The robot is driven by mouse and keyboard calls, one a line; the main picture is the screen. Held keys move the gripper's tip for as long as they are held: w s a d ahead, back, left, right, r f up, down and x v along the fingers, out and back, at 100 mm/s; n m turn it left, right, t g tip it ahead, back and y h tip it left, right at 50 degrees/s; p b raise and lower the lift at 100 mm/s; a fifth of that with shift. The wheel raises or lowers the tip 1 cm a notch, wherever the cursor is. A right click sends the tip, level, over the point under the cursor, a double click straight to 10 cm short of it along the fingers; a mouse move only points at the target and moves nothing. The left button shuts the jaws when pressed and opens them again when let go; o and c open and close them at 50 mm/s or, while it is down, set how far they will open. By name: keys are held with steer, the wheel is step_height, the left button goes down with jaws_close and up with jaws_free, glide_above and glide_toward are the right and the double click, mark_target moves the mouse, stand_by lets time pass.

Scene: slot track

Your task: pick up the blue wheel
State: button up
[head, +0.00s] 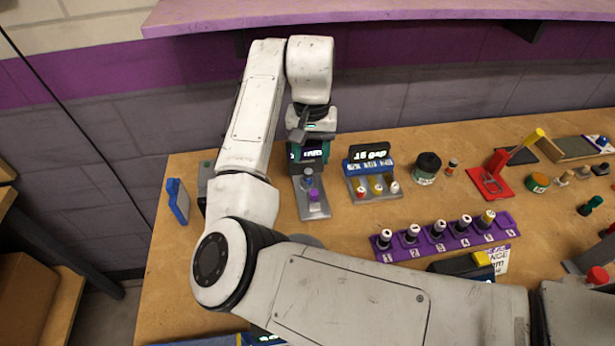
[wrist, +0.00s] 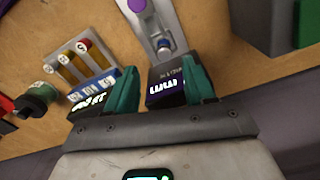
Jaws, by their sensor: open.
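A purple piece (head: 314,195) sits on the same track, nearer me. My gripper (head: 309,150) is above the track's far end, near its dark display box. In the wrist view my gripper (wrist: 161,78) has its teal fingers apart on either side of the lit display (wrist: 168,86), with nothing held between them. The blue wheel is apart from the fingers.
A blue-topped unit (head: 371,164) with coloured vials stands right of the track. A dark round jar (head: 428,165) and a red stand (head: 490,183) are farther right. A purple numbered rack (head: 445,238) is in front. A purple shelf (head: 380,12) overhangs the back.

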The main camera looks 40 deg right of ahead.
mark_target(308, 171)
steer(key=shift+w+a+f, duration=0.1)
steer(key=shift+a+f, duration=0.05)
steer(key=shift+f, duration=1.45)
steer(key=shift+w+a+f, duration=0.1)
steer(key=shift+f, duration=1.45)
jaws_close()
